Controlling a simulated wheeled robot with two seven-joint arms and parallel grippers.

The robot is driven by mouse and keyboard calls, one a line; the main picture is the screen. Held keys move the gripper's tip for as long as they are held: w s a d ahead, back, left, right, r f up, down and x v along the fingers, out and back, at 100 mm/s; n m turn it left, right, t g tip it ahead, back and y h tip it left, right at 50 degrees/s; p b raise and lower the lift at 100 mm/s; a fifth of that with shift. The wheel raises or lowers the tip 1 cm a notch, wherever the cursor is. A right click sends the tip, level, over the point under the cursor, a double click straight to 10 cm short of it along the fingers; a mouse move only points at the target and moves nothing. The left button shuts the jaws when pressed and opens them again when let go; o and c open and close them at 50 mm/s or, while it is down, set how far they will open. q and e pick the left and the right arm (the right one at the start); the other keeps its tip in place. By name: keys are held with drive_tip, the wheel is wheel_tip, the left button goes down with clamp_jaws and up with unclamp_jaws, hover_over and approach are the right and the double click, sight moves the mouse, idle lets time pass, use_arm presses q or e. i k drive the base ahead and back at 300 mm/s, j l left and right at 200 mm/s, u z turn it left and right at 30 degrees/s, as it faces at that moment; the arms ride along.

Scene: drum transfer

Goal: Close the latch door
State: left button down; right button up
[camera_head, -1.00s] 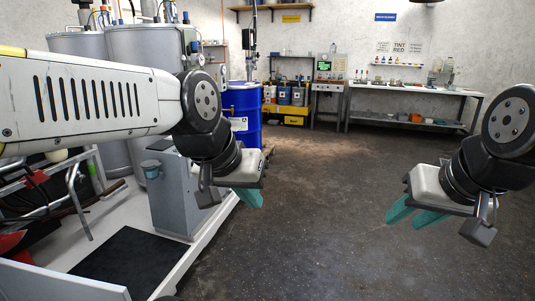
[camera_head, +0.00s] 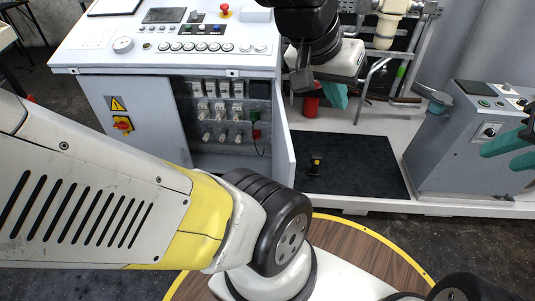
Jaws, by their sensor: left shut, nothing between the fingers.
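A white and grey control cabinet (camera_head: 165,60) stands at the left, with its right compartment (camera_head: 225,120) open and breakers showing inside. Its door (camera_head: 284,145) is swung outward on the right side and seen nearly edge-on. I cannot make out a latch on it. My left gripper (camera_head: 339,97) is above and to the right of the door, apart from it, with teal fingers together and empty. My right gripper (camera_head: 508,150) is at the right edge, partly cut off, its two teal fingers apart with nothing visible between them.
A grey pedestal panel (camera_head: 455,145) stands at the right, near my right gripper. A black mat (camera_head: 350,180) lies between it and the cabinet, with a small yellow and black object (camera_head: 316,165) on it. Metal pipe frames (camera_head: 375,75) are behind my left gripper.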

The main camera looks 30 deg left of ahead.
sight(285, 172)
drive_tip(key=i+l+u, duration=0.15)
drive_tip(key=u, duration=0.3)
drive_tip(key=i+l+u, duration=0.2)
drive_tip(key=u, duration=0.25)
drive_tip(key=i+l+u, duration=0.1)
drive_tip(key=l+u, duration=0.35)
drive_tip(key=i+l+u, duration=0.1)
drive_tip(key=l+u, duration=0.15)
drive_tip(key=u, duration=0.25)
drive_tip(key=k+j+u, duration=0.1)
drive_tip(key=k+j, duration=0.45)
drive_tip(key=j, duration=0.3)
drive_tip(key=u, duration=0.05)
